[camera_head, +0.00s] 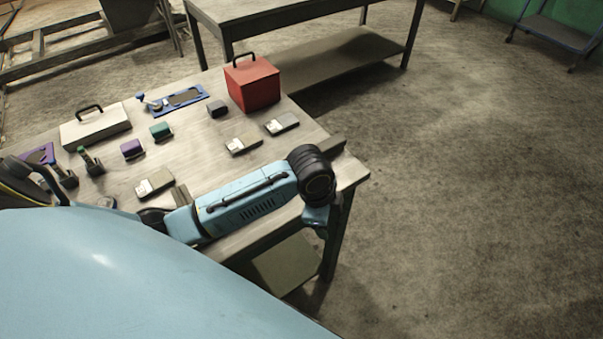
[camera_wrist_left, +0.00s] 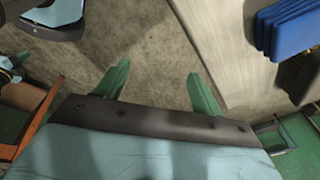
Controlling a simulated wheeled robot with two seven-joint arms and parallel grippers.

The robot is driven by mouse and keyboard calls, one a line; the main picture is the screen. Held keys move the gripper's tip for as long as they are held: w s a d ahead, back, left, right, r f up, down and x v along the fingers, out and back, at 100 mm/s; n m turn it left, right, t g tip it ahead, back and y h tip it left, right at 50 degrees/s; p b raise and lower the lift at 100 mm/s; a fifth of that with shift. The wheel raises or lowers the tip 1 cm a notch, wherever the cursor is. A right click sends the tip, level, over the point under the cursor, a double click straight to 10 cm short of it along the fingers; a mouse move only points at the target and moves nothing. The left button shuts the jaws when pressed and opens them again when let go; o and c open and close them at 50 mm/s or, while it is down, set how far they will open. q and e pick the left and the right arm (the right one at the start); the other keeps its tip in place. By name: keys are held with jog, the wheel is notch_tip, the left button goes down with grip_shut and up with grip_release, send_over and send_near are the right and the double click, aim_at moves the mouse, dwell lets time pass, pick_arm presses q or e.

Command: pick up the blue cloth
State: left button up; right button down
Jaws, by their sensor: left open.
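A bright blue layered thing (camera_wrist_left: 285,28) shows at the upper right of the left wrist view, beside a pale surface. It may be the folded blue cloth, but I cannot tell for sure. I make out no blue cloth in the head view. My left gripper (camera_wrist_left: 159,70) has its two green fingers spread wide with nothing between them. It is to the left of the blue layered thing and apart from it. Neither gripper can be made out in the head view, where a light blue arm of mine crosses the table's near edge.
The wooden table (camera_head: 318,158) carries a red box (camera_head: 253,84), a white case (camera_head: 96,129), a blue-edged tray (camera_head: 190,97), a purple block (camera_head: 132,148), a teal block (camera_head: 161,131) and several flat labelled items. Another table (camera_head: 290,12) stands behind. Floor at right is clear.

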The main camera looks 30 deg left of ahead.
pick_arm(q)
jog(key=w+a+r+m+g+y, duration=0.1)
jog(key=w+a+r+m+y, duration=0.1)
jog(key=w+a+r+m, duration=0.4)
jog(key=w+a+r+m+g+y, duration=0.15)
jog(key=a+r, duration=0.25)
jog(key=r, duration=0.5)
jog(key=shift+m+t, duration=0.45)
jog(key=f, duration=0.7)
jog(key=shift+a+f+b, duration=0.3)
jog(key=shift+a+f, duration=0.05)
jog(key=f, duration=0.5)
jog(key=shift+a+f, duration=0.1)
jog(key=shift+a, duration=0.25)
jog(key=c, duration=1.1)
jog(key=shift+o, duration=0.2)
notch_tip(320, 180, up, 10)
jog(key=shift+p, duration=0.3)
jog(key=o, duration=0.4)
jog(key=c, duration=0.3)
